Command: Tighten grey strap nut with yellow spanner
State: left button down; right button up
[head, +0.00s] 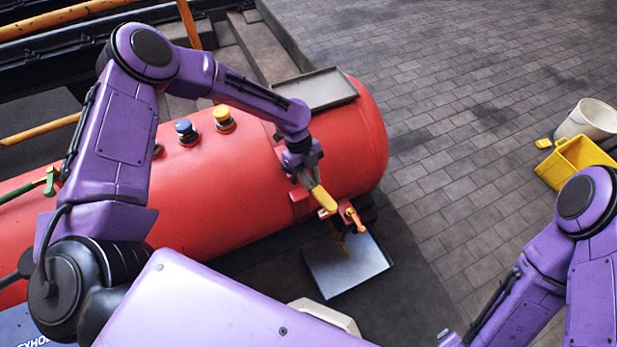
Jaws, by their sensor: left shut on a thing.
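My left gripper (308,180) is shut on the yellow spanner (324,199) at the lower right side of the red boiler tank (225,195). The spanner points down and to the right, its yellow end close to an orange-handled fitting (353,218). I cannot make out the grey strap nut; the gripper and spanner cover part of that area. I cannot tell whether the spanner touches a nut. My right arm comes in at the lower right, and its gripper is not in view.
A grey tray (317,88) rests on top of the tank, and another metal tray (345,268) lies on the floor below the fitting. Blue (186,132) and yellow (223,119) caps stand on the tank. A yellow crate (572,162) and white bucket (592,119) stand right. The paving between is clear.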

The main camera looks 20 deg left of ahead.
pick_arm(q)
jog(key=shift+w+d, duration=0.1)
jog(key=shift+w, duration=0.05)
jog(key=shift+r, duration=0.15)
jog(key=shift+r+p, duration=2.25)
jog(key=shift+r, duration=0.45)
